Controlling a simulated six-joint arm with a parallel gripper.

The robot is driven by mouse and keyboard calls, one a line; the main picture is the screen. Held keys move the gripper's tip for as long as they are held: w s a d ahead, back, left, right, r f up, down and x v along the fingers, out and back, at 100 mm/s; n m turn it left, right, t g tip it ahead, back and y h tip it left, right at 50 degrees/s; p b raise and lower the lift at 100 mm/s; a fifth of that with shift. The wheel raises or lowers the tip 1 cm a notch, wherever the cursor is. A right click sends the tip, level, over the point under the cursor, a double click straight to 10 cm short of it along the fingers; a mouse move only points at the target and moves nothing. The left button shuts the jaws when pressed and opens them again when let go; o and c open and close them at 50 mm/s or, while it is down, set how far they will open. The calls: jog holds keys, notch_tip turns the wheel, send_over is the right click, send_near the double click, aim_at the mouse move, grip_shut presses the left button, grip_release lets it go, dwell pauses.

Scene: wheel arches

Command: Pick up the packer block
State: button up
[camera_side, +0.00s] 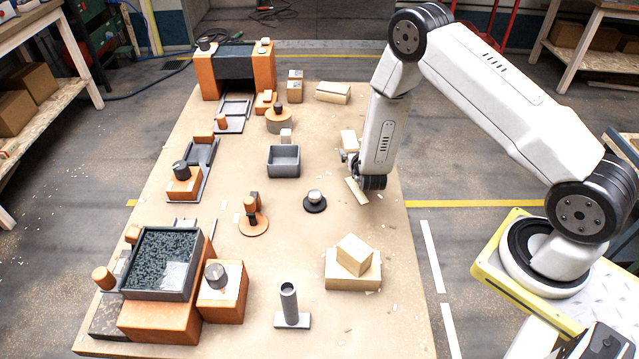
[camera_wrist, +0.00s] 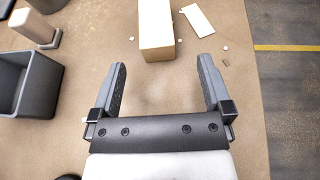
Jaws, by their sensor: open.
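The packer block, as far as I can tell the pale wooden block (camera_wrist: 156,28) just ahead of my jaws, lies on the tan work surface and runs off the top edge of the wrist view. In the side view this block (camera_side: 348,139) shows left of my arm, partly hidden behind the wrist. My gripper (camera_wrist: 160,64) is open and empty, with its two fingers spread wider than the block. In the side view my gripper (camera_side: 347,157) hangs beside the block, seen small and mostly edge-on.
A thin pale plate (camera_wrist: 198,20) lies right of the block. A grey open box (camera_side: 284,162) and a pale-topped post (camera_wrist: 36,26) stand to the left. A dark round knob (camera_side: 315,202) is nearer. Stacked pale blocks (camera_side: 352,280) and an upright grey tube (camera_side: 290,303) stand toward the front.

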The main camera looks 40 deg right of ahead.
aim_at(352, 147)
jog(key=shift+w+a+f+t, duration=0.1)
jog(key=shift+f+t, duration=0.05)
jog(key=shift+t, duration=0.15)
jog(key=shift+x, duration=1.25)
jog(key=shift+x, duration=2.6)
grip_shut()
